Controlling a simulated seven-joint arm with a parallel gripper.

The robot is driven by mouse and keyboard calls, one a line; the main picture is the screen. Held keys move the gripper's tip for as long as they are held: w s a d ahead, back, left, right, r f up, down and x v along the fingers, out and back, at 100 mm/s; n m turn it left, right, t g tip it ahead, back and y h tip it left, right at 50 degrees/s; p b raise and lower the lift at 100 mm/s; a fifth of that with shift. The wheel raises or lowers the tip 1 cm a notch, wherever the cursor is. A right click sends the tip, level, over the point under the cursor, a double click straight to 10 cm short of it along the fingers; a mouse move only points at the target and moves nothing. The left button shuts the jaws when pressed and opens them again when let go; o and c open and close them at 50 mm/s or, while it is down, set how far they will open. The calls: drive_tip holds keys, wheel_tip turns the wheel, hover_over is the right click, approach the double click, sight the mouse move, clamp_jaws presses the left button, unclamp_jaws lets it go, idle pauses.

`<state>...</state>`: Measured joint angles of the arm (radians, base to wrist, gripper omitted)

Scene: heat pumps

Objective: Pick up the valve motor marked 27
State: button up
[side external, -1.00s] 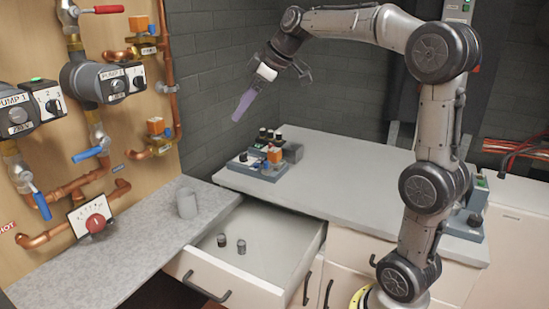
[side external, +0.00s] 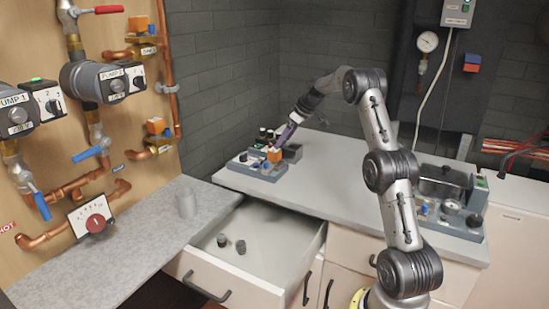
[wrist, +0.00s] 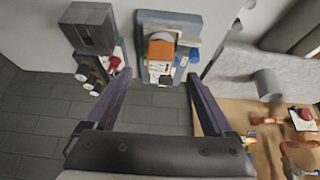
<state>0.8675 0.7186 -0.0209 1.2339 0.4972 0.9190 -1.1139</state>
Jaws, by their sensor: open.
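An orange valve motor (side external: 274,156) sits on a grey-blue tray (side external: 250,170) at the left end of the grey worktop; it also shows in the wrist view (wrist: 160,48) with a white label. I cannot read a 27 on it. My gripper (side external: 281,146) is low over the tray, close to this motor. In the wrist view my gripper (wrist: 158,78) is open, its two purple fingers either side of the motor's line. The motor lies ahead between the fingertips; I cannot tell whether they touch it.
Two more orange motors (side external: 149,51) (side external: 155,126) are on the wall pipes. An open drawer (side external: 262,240) holds two small dark cylinders. The worktop's middle (side external: 350,185) is clear.

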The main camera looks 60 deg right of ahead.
sight(275, 153)
drive_tip(key=x, duration=0.8)
drive_tip(key=shift+w+f, duration=0.15)
drive_tip(key=shift+f, duration=0.05)
drive_tip(key=shift+r, duration=0.1)
clamp_jaws()
